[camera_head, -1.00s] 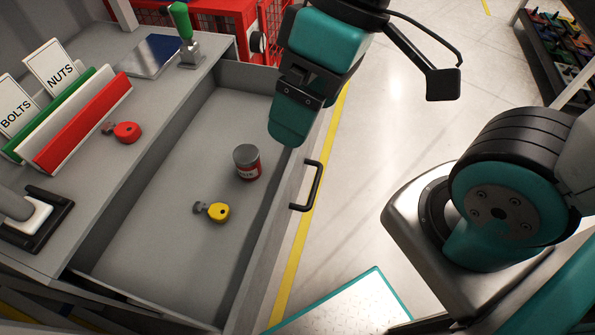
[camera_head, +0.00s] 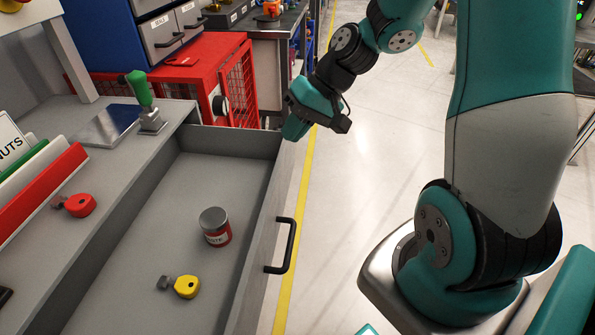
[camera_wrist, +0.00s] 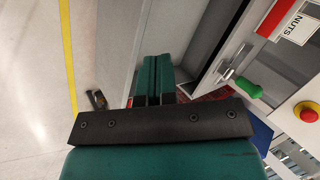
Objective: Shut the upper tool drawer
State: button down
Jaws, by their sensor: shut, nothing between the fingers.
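The grey tool drawer (camera_head: 254,236) is pulled open from the bench in the head view. Its black handle (camera_head: 290,246) is on the outer front face. Inside lie a grey-and-red can (camera_head: 215,226) and a yellow tape-like tool (camera_head: 187,287). My gripper (camera_head: 293,131) is at the far end of the drawer's front, by its far corner. Whether it touches the drawer cannot be told. In the wrist view, the teal fingers (camera_wrist: 154,78) are together and empty, with grey drawer or bench surfaces to their right.
The bench top holds a green-handled clamp (camera_head: 146,102), a red tape-like tool (camera_head: 79,205) and a rack with a NUTS card (camera_head: 12,143). A red mesh cabinet (camera_head: 215,85) stands beyond the drawer. Open floor with a yellow line (camera_head: 301,200) lies to the right.

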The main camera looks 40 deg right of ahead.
aim_at(290, 166)
jog(key=d+f+m+t+b, duration=0.1)
jog(key=d+f+m+t, duration=0.15)
jog(key=d+f, duration=0.45)
jog(key=d+f+m+t+b, duration=0.15)
jog(key=d+f+m, duration=0.25)
jog(key=d, duration=0.5)
jog(key=x, duration=0.4)
jog(key=r+p+x, duration=0.1)
jog(key=x, duration=0.3)
jog(key=w+x, duration=0.1)
jog(key=x, duration=0.3)
jog(key=shift+a+r, duration=0.15)
jog(key=shift+a, duration=0.3)
jog(key=shift+w+a, duration=0.5)
jog(key=shift+w, duration=0.1)
jog(key=shift+w+a, duration=0.1)
